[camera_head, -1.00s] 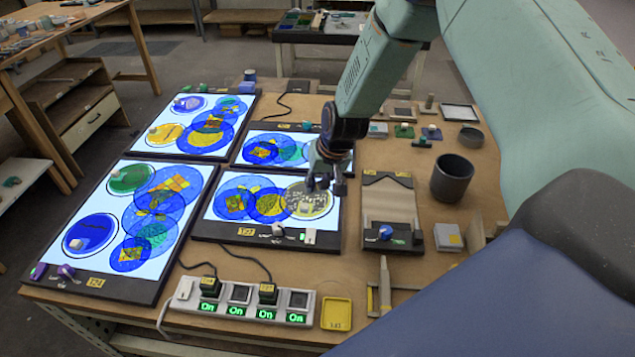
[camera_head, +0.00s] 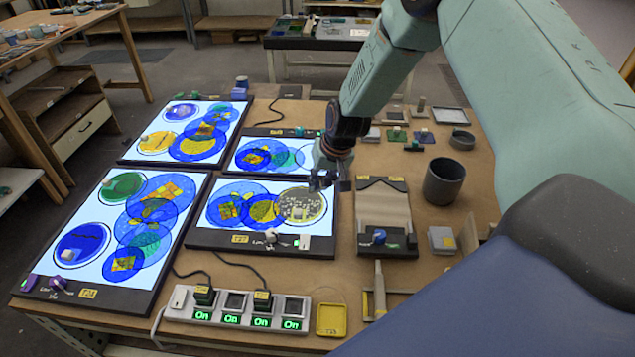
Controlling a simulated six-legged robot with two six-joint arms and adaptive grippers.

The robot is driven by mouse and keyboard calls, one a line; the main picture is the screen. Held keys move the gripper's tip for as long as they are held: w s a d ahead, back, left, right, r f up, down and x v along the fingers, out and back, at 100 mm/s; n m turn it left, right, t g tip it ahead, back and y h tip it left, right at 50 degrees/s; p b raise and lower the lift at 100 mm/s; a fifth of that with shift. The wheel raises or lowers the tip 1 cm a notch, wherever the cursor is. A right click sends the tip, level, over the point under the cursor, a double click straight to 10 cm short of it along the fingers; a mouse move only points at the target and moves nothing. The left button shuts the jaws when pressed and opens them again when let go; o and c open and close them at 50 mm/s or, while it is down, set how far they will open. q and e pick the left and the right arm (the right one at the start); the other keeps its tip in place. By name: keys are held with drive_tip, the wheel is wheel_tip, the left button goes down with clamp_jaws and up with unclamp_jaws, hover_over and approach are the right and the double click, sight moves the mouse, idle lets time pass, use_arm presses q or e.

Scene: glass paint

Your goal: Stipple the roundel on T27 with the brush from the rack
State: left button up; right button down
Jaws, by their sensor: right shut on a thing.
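The light panel T27 (camera_head: 214,240) lies at the middle of the bench, lit, with overlapping blue and yellow discs. Its roundel (camera_head: 300,212) is at the panel's right end, greyish yellow and speckled with pale spots. My right gripper (camera_head: 328,181) is over the roundel's upper right edge, pointing down. It is shut on what seems to be the brush, which is mostly hidden by the fingers. I cannot tell whether the bristles touch the glass. My left gripper is out of view.
Other lit panels lie left of and behind T27. A power strip (camera_head: 240,311) and a yellow tray (camera_head: 332,320) are in front, with cables behind the strip.

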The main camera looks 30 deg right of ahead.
drive_tip(key=shift+f+b, duration=0.8)
drive_tip(key=shift+f, duration=0.05)
drive_tip(key=shift+f, duration=0.25)
idle(0.8)
drive_tip(key=shift+r, duration=0.1)
drive_tip(key=shift+r+p, duration=0.9)
drive_tip(key=shift+r, duration=0.2)
drive_tip(key=shift+f, duration=0.1)
